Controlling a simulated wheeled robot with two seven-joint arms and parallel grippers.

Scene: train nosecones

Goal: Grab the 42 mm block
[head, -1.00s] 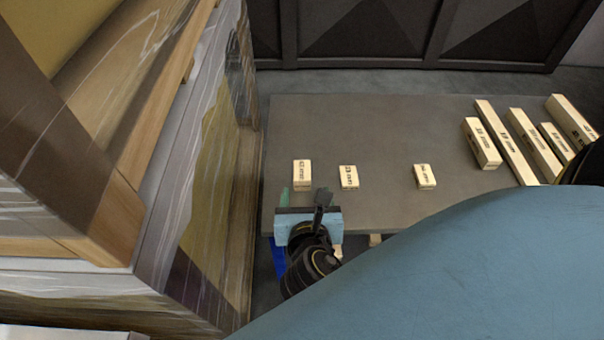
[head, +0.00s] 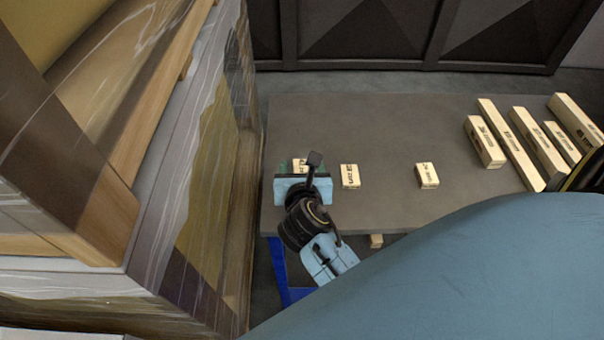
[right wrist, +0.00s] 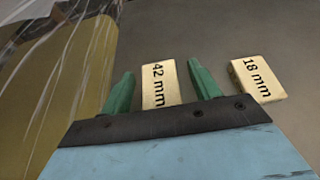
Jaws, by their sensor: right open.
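The 42 mm block (right wrist: 160,84) is a small pale wooden block with black lettering, lying on the grey table (head: 350,120). In the right wrist view it shows between the two green fingers of my right gripper (right wrist: 161,72), which are apart, with a gap on each side. I cannot tell how far down the fingers reach beside it. In the head view the block (head: 299,162) is at the table's left end, partly hidden behind my right gripper (head: 298,168). My left gripper does not show.
The 18 mm block (right wrist: 258,80) lies just right of it; it also shows in the head view (head: 350,177). Another small block (head: 427,175) lies further right. Several longer blocks (head: 511,145) are at the right end. A wrapped wooden stack (head: 215,190) stands close by on the left.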

